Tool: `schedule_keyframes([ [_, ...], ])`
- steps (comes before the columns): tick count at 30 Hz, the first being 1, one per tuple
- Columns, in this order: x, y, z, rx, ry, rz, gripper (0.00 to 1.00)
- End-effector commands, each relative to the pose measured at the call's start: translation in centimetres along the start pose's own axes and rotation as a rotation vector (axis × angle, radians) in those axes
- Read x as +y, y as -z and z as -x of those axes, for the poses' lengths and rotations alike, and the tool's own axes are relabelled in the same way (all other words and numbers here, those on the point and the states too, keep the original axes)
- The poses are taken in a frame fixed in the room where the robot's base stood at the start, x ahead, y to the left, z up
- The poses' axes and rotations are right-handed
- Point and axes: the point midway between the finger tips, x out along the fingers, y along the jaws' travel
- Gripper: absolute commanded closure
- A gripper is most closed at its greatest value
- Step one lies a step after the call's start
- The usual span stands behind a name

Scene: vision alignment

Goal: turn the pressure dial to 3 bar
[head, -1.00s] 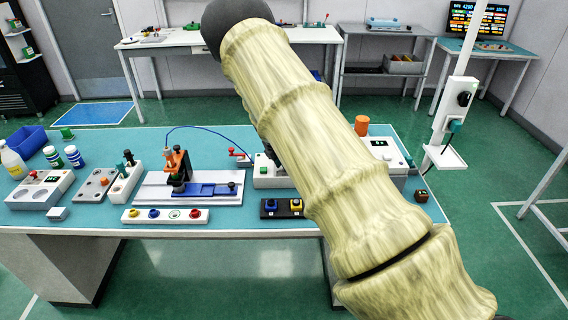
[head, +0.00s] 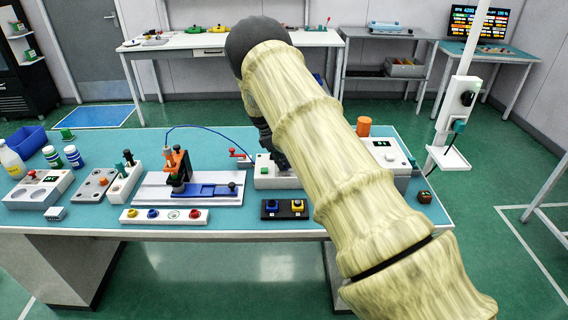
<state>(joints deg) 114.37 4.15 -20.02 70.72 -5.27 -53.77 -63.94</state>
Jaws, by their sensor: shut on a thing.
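A white box (head: 265,183) with a small dark display stands at the middle of the bench. My gripper (head: 281,160) is dark, reaches down onto the top of this box and is partly hidden behind my own arm. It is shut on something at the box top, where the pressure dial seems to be. The dial itself and its scale are hidden by my gripper and arm, so I cannot read its setting.
A red-handled lever (head: 239,154) stands just left of the box. Left of it is a fixture with an orange clamp (head: 178,164) and a blue slide. An orange cylinder (head: 363,126) stands behind on the right.

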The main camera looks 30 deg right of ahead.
Motion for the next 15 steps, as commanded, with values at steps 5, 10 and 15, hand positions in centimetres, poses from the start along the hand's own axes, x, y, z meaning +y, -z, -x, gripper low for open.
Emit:
schedule_keyframes([
  [5, 0.28, 0.02, -0.16, 0.003, 0.063, -0.155, 0.99],
  [10, 0.44, 0.00, -0.18, 0.002, 0.125, -0.303, 0.99],
  [15, 0.55, -0.07, -0.23, 0.002, 0.188, -0.452, 0.99],
])
